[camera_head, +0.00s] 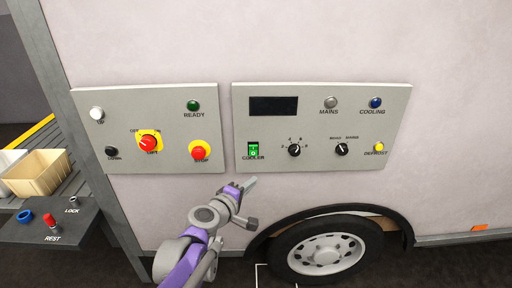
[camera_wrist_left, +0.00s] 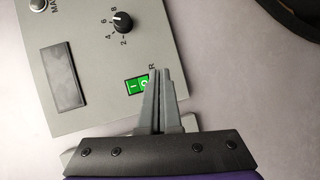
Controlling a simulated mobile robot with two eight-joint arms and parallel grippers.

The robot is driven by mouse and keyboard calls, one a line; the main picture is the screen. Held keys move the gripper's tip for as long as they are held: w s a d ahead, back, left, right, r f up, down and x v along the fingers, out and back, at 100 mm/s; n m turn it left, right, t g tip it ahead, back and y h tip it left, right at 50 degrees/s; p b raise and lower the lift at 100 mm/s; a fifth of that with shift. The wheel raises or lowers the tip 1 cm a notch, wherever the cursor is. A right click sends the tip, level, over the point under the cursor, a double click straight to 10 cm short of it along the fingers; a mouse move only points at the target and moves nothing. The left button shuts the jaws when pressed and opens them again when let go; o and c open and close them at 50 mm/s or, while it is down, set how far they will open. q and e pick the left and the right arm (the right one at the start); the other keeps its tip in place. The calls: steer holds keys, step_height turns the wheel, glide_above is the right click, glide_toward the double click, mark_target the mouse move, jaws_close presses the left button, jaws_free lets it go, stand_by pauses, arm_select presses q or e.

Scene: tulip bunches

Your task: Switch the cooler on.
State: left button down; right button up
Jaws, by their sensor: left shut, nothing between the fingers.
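The cooler switch (camera_head: 253,149) is a green rocker marked I and 0, at the lower left of the right-hand grey panel (camera_head: 215,0) above the wheel arch. My left gripper (camera_head: 252,182) is shut and empty, just below the switch and its COOLER label. In the left wrist view the green switch (camera_wrist_left: 134,87) shows beside the shut fingertips (camera_wrist_left: 161,72), which partly cover it and its label. I cannot tell whether the fingers touch the panel. The display (camera_head: 273,106) is dark. The COOLING lamp (camera_head: 376,103) is blue. My right gripper is not in view.
Two dials (camera_head: 294,149) and (camera_head: 342,149) and a yellow DEFROST button (camera_head: 379,147) sit right of the switch. The left panel (camera_head: 97,158) carries red LIFT and STOP knobs. A wheel (camera_head: 325,250) lies below. A cream crate (camera_head: 36,172) stands far left.

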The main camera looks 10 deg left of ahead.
arm_select(q)
glide_toward(257, 151)
steer(key=w+d+f, duration=0.2)
steer(key=w, duration=0.1)
steer(key=shift+w+a+r+p, duration=0.25)
steer(key=shift+w+a+p, duration=0.05)
steer(key=shift+w+p, duration=0.3)
steer(key=shift+w+r, duration=0.1)
stand_by(1.8)
steer(key=shift+w+a+r, duration=0.1)
steer(key=shift+w+r, duration=0.05)
steer(key=shift+w, duration=0.2)
